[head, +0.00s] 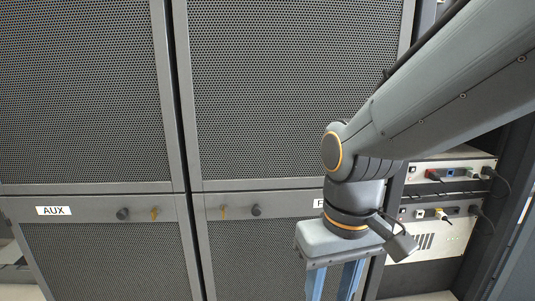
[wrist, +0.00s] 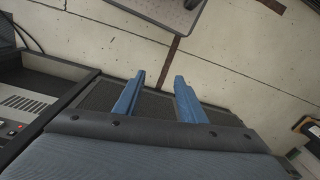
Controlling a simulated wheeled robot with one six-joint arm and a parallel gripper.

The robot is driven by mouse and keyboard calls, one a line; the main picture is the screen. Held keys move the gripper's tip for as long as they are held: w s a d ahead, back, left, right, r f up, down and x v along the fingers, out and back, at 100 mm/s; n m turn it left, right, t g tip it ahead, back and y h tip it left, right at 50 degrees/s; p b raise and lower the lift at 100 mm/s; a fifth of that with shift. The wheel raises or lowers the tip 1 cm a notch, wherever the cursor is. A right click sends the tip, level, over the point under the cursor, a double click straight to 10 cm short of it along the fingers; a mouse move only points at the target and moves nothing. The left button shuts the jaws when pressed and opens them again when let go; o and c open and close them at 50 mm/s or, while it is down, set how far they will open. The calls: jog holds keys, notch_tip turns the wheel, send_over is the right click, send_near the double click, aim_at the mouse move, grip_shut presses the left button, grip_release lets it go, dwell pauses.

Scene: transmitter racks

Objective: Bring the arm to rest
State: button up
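My gripper (head: 335,282) hangs at the end of my arm in the head view, in front of a perforated rack door, with its blue fingers pointing down. The bottom edge of the picture cuts off the fingertips there. In the wrist view my gripper (wrist: 157,98) shows two blue fingers standing well apart with nothing between them. It is open and empty. My arm comes in from the upper right and bends down at an elbow with an orange ring.
The AUX rack door (head: 96,245) is at the left, with a black knob (head: 123,214) on its upper rail. A second lower door (head: 262,262) stands beside it, its label partly hidden by my arm. Cabled equipment units (head: 437,240) sit in an open bay at the right. Pale floor (wrist: 235,45) shows beyond my fingers.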

jog(key=d+r+m+p, duration=0.3)
jog(key=d+r+p, duration=0.6)
jog(key=p, duration=0.9)
jog(key=shift+d+r+h, duration=0.15)
jog(key=shift+r+h, duration=0.15)
jog(key=shift+r, duration=0.55)
jog(key=shift+s, duration=0.1)
